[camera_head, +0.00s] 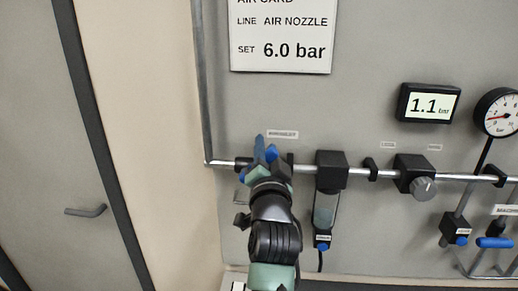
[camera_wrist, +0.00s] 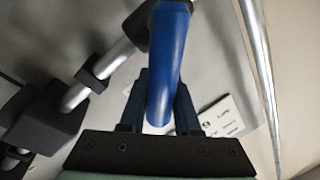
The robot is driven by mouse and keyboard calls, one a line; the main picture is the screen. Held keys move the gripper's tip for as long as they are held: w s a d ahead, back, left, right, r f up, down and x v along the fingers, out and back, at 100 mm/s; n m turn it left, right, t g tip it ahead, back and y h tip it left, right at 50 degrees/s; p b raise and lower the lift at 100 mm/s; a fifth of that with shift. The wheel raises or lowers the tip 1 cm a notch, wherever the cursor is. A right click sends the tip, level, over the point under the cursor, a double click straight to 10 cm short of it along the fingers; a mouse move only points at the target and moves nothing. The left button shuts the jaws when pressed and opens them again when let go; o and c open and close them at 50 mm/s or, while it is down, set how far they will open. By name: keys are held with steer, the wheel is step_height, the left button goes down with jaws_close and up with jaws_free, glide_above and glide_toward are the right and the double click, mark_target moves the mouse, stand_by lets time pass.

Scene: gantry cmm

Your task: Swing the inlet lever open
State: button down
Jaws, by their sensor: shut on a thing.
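The inlet lever is a blue handle (camera_wrist: 171,62). In the wrist view it runs from the top of the picture down between my gripper's fingers (camera_wrist: 158,105), and they are shut on it. In the head view my gripper (camera_head: 265,158) is at the left part of the horizontal pipe, and a bit of blue (camera_head: 271,153) shows between the fingers. My gripper and wrist hide most of the lever and its valve body there. A small label, too small to read surely, is just above the gripper.
A silver pipe (camera_head: 374,176) runs right, carrying a filter unit (camera_head: 329,175), a regulator with a knob (camera_head: 424,187) and a round gauge (camera_head: 498,113). A display (camera_head: 429,103) reads 1.1 bar. A card (camera_head: 283,36) says 6.0 bar. Another blue lever (camera_head: 494,243) is at lower right.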

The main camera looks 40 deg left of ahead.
steer(key=shift+w+d+f+m+t+h, duration=0.15)
steer(key=shift+d+f+m, duration=0.1)
steer(key=shift+m, duration=0.45)
steer(key=shift+w+d+f+m+t+h, duration=0.15)
steer(key=shift+f+m+t, duration=0.1)
steer(key=shift+m, duration=0.45)
steer(key=shift+w+d+f+m+t, duration=0.1)
steer(key=shift+d+f+m, duration=0.15)
steer(key=shift+m, duration=0.45)
steer(key=c, duration=0.6)
jaws_free()
steer(key=shift+s, duration=0.1)
steer(key=shift+f, duration=0.15)
